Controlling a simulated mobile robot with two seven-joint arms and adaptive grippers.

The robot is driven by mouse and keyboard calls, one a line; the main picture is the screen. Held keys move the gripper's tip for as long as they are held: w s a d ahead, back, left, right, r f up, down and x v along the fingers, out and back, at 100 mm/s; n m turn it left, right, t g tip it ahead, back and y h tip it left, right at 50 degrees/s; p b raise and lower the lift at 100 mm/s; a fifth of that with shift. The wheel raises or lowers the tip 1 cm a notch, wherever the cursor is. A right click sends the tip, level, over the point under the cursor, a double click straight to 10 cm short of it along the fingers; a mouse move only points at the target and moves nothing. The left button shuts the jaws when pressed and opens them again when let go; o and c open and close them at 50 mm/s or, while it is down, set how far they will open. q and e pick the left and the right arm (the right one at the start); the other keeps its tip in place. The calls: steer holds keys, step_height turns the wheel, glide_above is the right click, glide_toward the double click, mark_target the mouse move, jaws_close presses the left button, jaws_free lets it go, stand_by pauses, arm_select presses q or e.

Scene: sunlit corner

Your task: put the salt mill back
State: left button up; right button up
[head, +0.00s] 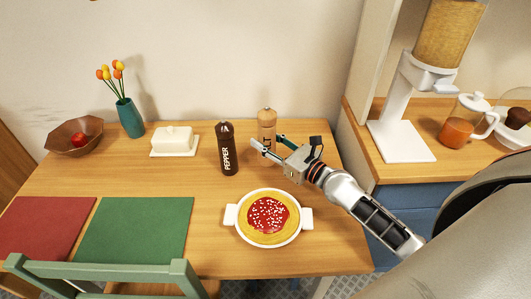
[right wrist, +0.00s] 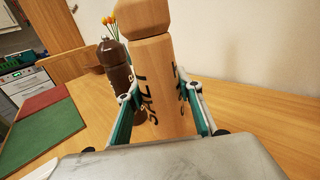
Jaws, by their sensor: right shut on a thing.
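The salt mill (head: 267,121) is light wood with dark lettering and stands upright at the back right of the table, just right of the dark pepper mill (head: 228,150). My right gripper (head: 268,143) is shut on the salt mill from the front right. In the right wrist view the salt mill (right wrist: 165,65) rises between the two fingers, and the pepper mill (right wrist: 117,68) shows behind it to the left. The gripper hides part of the salt mill's lower body in the head view. I cannot tell whether its base touches the table. My left gripper is not in view.
A white dish with a red-topped pie (head: 268,217) sits in front of the mills. A butter dish (head: 174,140), teal vase (head: 130,117) and wooden bowl (head: 62,139) stand to the left. A counter with a dispenser (head: 400,120) is at the right. Green and red mats lie front left.

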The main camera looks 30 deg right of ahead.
step_height(320, 180, down, 4)
steer(key=b, duration=0.2)
steer(key=shift+b, duration=0.3)
steer(key=shift+f, duration=0.1)
steer(key=shift+r, duration=0.25)
steer(key=shift+f, duration=0.2)
steer(key=o, duration=1.3)
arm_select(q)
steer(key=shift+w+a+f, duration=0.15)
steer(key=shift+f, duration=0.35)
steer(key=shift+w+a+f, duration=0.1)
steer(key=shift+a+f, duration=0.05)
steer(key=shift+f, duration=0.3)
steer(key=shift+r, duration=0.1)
